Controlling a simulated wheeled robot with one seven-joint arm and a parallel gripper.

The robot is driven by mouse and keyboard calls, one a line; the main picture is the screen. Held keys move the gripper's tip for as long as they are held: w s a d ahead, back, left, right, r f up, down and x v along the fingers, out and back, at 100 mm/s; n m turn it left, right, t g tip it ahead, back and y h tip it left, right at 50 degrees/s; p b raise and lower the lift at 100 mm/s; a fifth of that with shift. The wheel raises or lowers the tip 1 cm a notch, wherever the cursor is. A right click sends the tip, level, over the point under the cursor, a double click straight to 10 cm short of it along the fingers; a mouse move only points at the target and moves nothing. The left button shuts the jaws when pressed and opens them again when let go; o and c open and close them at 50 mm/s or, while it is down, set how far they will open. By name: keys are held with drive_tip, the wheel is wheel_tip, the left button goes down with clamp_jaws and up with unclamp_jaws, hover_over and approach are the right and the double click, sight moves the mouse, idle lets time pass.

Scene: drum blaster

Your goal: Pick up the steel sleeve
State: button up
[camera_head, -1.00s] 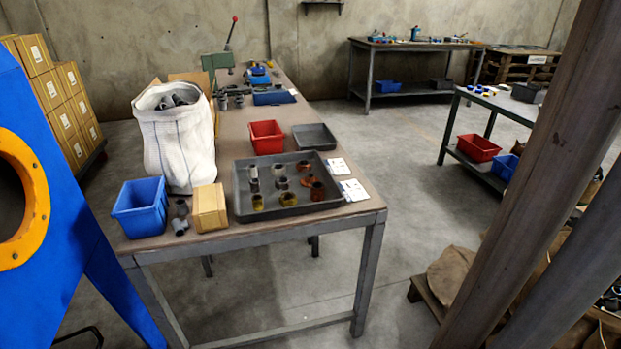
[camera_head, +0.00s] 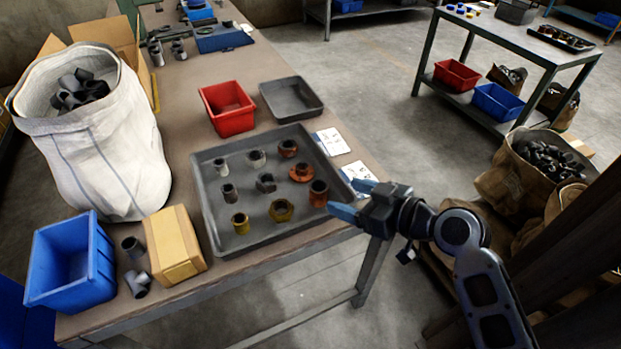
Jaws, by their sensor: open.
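The grey tray (camera_head: 210,215) on the workbench holds several small metal parts. Two grey cylinders stand in its left column: a light one (camera_head: 221,167) at the back and a darker one (camera_head: 229,193) in the middle. Either could be the steel sleeve; I cannot tell which. Beside them are a silver ring-like part (camera_head: 256,158) and a dark grey nut-like part (camera_head: 265,183). Brass and rust-coloured parts fill the front and right. My gripper (camera_head: 346,199) is open and empty, with blue fingers pointing left near the tray's right edge, right of a rust-coloured cylinder (camera_head: 318,193).
A red bin (camera_head: 228,108) and a smaller grey tray (camera_head: 291,98) stand behind the tray. White cards (camera_head: 333,142) lie right of it. A cardboard box (camera_head: 174,245), blue bin (camera_head: 72,262) and white sack (camera_head: 105,160) crowd the left. Loose grey fittings (camera_head: 137,283) lie between.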

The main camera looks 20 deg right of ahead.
sight(313, 185)
drive_tip(key=p+x, duration=0.1)
drive_tip(key=x, duration=0.6)
drive_tip(key=shift+w+a, duration=0.1)
drive_tip(key=shift+w, duration=0.1)
clamp_jaws()
idle(0.5)
drive_tip(key=shift+r, duration=0.1)
